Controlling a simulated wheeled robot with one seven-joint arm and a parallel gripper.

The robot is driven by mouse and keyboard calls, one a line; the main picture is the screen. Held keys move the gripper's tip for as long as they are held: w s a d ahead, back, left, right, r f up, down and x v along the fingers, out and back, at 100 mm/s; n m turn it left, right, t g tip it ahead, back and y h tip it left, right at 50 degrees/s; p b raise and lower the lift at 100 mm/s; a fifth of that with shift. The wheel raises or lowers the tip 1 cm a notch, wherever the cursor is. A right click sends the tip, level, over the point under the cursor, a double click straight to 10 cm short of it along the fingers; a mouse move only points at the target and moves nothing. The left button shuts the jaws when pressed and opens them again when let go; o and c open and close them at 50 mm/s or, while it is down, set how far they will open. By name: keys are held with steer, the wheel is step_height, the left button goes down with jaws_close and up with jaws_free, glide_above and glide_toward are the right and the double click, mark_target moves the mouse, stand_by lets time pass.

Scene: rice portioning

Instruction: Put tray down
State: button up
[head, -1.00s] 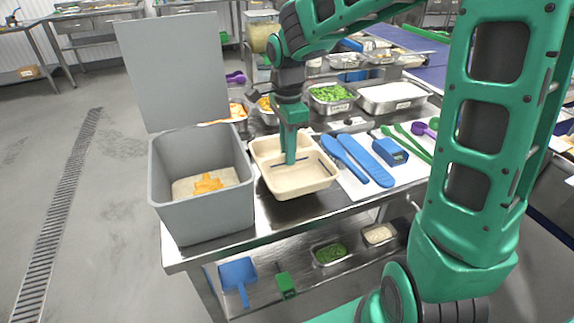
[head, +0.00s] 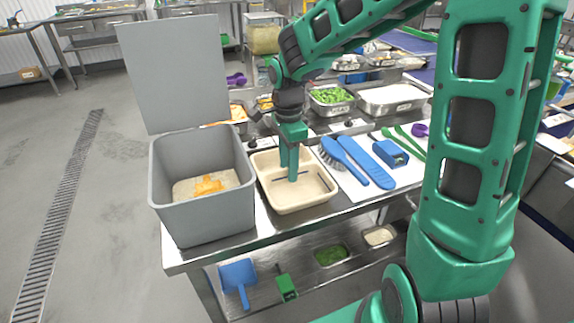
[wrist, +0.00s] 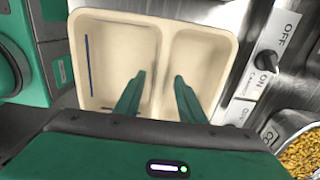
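The beige two-compartment tray (head: 300,203) appears level on the steel counter, just right of the grey bin. No gap is visible under it. In the wrist view the tray (wrist: 119,18) shows two empty-looking compartments with a dark blue line in the left one. My gripper (head: 291,175) is over the tray with its fingers pointing down. The wrist view shows the gripper (wrist: 160,78) open, with one finger on each side of the tray's divider and room between them. Whether either finger touches the divider cannot be told.
The open grey bin (head: 200,212) holds rice and an orange item close at the tray's left. A blue brush (head: 352,163) lies close at its right. Metal food pans (head: 395,97) stand behind. The counter's front edge (head: 270,240) is close.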

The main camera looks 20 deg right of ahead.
step_height(320, 180, up, 12)
steer(key=s+d+f+n+h, duration=0.1)
steer(key=s+d+n, duration=0.5)
steer(key=s+d, duration=0.75)
steer(key=s+d+f+n, duration=0.2)
steer(key=s, duration=0.4)
steer(key=s+d+f+n+y, duration=0.1)
steer(key=s+f+n, duration=0.2)
steer(key=s, duration=0.4)
steer(key=shift+s+d+n, duration=0.25)
steer(key=shift+d+n, duration=0.05)
steer(key=shift+d, duration=0.1)
